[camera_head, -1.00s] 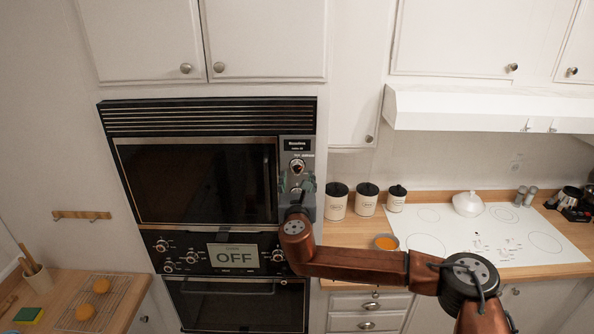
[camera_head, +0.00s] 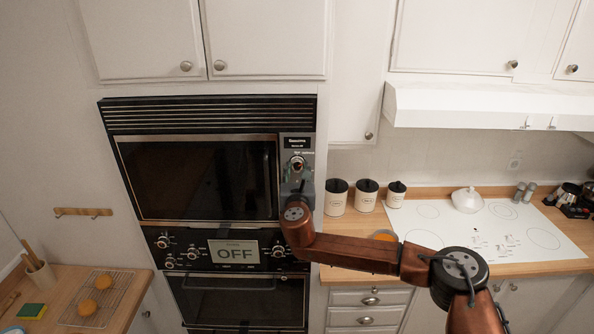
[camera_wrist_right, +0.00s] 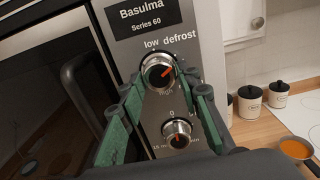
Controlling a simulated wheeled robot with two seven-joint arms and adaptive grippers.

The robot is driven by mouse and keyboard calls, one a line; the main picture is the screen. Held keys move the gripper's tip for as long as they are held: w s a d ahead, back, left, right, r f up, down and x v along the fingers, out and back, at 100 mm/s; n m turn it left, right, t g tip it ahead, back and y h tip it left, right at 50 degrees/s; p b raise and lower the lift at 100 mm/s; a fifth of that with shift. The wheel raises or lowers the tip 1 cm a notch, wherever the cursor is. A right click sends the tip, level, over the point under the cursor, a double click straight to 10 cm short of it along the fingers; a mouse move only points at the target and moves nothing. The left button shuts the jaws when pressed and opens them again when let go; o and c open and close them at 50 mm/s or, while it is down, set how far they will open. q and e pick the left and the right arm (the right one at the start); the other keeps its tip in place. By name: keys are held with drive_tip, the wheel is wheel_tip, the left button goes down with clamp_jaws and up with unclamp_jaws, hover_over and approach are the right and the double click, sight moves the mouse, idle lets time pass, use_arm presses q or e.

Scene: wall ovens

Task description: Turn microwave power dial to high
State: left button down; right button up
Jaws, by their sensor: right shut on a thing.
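The microwave (camera_head: 195,180) is set in the wall above an oven. Its upper dial (camera_wrist_right: 160,70) is the power dial, a silver knob with "low" and "defrost" printed above it and a partly hidden "High" below. Its orange-red mark points up and to the right, towards the "defrost" side. My right gripper (camera_wrist_right: 160,84) has its green fingers on either side of this dial and is shut on it; it also shows in the head view (camera_head: 298,178). The fingers hide part of the dial's lower rim. My left gripper is in neither view.
A lower timer dial (camera_wrist_right: 177,134) sits just below, between the fingers. The microwave door handle (camera_wrist_right: 82,95) is close on the left.

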drive_tip(key=c, duration=0.4)
drive_tip(key=shift+c, duration=0.2)
